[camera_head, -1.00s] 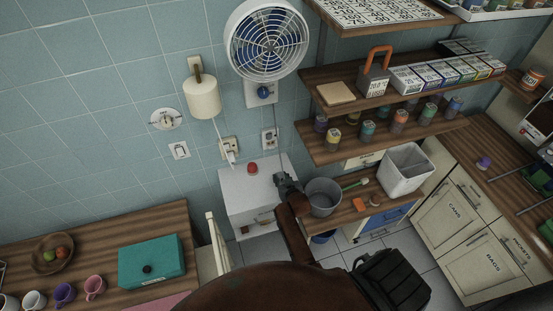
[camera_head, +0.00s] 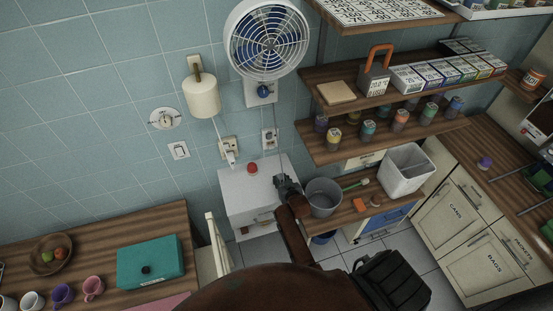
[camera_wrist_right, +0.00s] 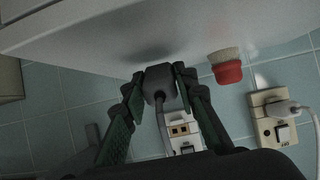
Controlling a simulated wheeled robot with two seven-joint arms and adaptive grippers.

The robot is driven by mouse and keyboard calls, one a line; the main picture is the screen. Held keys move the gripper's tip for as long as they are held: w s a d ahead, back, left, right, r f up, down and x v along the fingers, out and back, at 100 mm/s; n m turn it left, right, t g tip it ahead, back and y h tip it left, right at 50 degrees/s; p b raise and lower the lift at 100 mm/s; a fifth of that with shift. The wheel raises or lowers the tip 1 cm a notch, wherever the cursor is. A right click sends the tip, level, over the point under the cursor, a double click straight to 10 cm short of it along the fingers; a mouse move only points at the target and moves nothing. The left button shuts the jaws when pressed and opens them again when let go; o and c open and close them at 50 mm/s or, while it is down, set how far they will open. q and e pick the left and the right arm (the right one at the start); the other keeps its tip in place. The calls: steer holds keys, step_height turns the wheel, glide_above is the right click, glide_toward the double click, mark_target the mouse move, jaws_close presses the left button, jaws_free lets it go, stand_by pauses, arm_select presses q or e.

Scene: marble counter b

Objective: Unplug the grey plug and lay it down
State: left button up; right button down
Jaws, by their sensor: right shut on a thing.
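The grey plug (camera_wrist_right: 160,84) is between the two fingers of my right gripper (camera_wrist_right: 160,88), which is shut on it. A grey cord runs from the plug in the wrist view. The plug is out of the wall, close to the top of the white cabinet (camera_wrist_right: 85,32); I cannot tell whether it touches. In the head view my right gripper (camera_head: 284,183) is at the right edge of the cabinet (camera_head: 236,188), and the plug is too small to make out. The wall socket (camera_head: 269,139) is above it and also shows in the wrist view (camera_wrist_right: 182,130). My left gripper is not in view.
A red-topped item (camera_head: 252,168) stands on the cabinet near the wall. A second socket (camera_head: 229,150) holds a white plug. A grey bucket (camera_head: 323,196) stands right of my gripper. The cabinet's front top is clear. A fan (camera_head: 267,40) hangs above.

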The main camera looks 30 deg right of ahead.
steer(key=shift+f+b, duration=0.35)
steer(key=shift+f, duration=0.2)
steer(key=c, duration=1.5)
jaws_free()
steer(key=shift+o, duration=0.2)
steer(key=shift+s, duration=0.1)
steer(key=v, duration=1.1)
steer(key=shift+s+r, duration=0.25)
steer(key=shift+s, duration=0.1)
